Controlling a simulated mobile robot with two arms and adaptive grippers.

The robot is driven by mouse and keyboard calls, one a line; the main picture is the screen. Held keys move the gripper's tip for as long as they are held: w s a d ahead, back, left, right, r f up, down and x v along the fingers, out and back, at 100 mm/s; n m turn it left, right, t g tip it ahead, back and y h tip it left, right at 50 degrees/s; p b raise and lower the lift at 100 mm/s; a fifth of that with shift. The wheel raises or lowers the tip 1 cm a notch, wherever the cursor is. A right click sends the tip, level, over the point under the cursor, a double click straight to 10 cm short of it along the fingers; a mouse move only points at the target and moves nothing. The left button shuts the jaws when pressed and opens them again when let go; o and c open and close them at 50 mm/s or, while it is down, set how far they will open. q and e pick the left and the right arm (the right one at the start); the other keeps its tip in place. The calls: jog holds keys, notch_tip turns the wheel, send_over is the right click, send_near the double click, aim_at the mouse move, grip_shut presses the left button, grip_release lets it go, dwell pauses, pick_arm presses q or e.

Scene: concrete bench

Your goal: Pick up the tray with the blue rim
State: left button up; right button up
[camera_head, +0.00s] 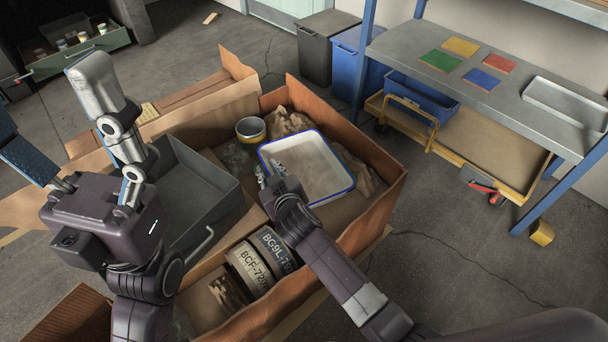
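The white tray with the blue rim (318,160) lies tilted in the picture inside a large open cardboard box, right of the middle. It looks empty. My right gripper (270,170) is at the tray's left edge, with one finger near the outside of the rim and the other over the inside. Whether the fingers touch or clamp the rim is too small to tell. The gripper and wrist hide part of the left rim. My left gripper (50,98) is at the left, close to the camera, its fingers spread wide with nothing between them.
A metal shelf (408,42) with coloured squares stands at the right. Open floor (440,240) lies right of the box.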

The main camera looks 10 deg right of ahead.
grip_shut()
jog(key=shift+r, duration=0.25)
dwell(0.3)
